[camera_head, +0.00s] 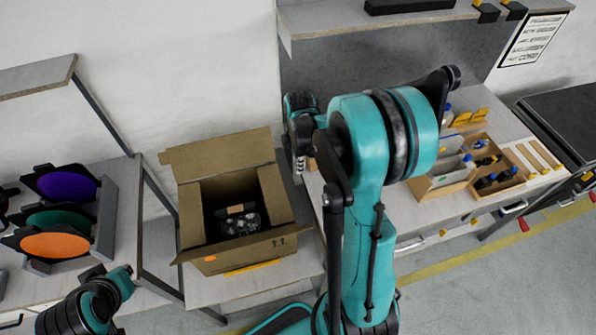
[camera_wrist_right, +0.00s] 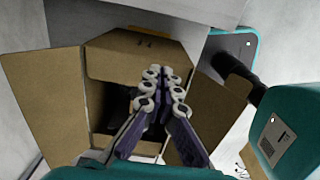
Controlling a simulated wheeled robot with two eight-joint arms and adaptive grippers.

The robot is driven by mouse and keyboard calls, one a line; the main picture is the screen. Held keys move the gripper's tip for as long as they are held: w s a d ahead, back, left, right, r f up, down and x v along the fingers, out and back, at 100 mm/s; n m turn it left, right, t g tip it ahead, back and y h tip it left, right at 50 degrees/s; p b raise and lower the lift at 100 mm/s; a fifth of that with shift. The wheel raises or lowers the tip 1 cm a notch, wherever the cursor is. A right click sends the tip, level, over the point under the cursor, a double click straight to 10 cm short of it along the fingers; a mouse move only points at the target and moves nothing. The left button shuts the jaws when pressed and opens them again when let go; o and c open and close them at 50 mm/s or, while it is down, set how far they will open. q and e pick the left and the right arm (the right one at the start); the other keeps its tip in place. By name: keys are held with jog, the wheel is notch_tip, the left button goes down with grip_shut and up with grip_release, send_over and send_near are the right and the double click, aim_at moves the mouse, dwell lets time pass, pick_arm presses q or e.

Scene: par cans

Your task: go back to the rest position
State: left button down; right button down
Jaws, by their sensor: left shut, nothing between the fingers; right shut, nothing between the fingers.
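My right gripper (camera_head: 300,165) hangs just right of the open cardboard box in the head view, largely beside my own teal arm. In the right wrist view its fingers (camera_wrist_right: 163,75) are together with nothing between them, in front of the box opening. My left gripper (camera_head: 93,272) shows small and dark at the lower left, at the end of my left arm, below the coloured filters. It is shut and empty; its fingertips are hard to make out.
The cardboard box (camera_head: 270,252) stands with flaps open and dark lamp-like items inside. Purple, green and orange filters (camera_head: 55,245) stand in a rack at left. A wooden organizer (camera_head: 452,188) with bottles is on the right table. A shelf (camera_head: 345,22) overhangs the back.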

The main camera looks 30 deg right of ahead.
dwell(0.3)
jog(key=s+a+f+m+t+b, duration=0.1)
jog(key=s+a+m+t+b, duration=0.1)
jog(key=s+a+m+b, duration=0.1)
jog(key=s+a+f+m+t+b, duration=0.1)
jog(key=s+a+m+t+b, duration=0.1)
jog(key=a+m+b, duration=0.4)
jog(key=s+a+f+m+t+b, duration=0.1)
jog(key=s+a+m+t+b, duration=0.1)
jog(key=s+a+m+b, duration=0.2)
jog(key=shift+s+a+f+m+t+b, duration=0.2)
jog(key=shift+a+b, duration=0.3)
jog(key=shift+b, duration=0.4)
jog(key=shift+s+a+f+m+t+b, duration=0.1)
jog(key=shift+s+a+f+t+b, duration=0.1)
jog(key=shift+a+b, duration=0.45)
jog(key=shift+s+f+m+b, duration=0.15)
jog(key=shift+m+b, duration=0.25)
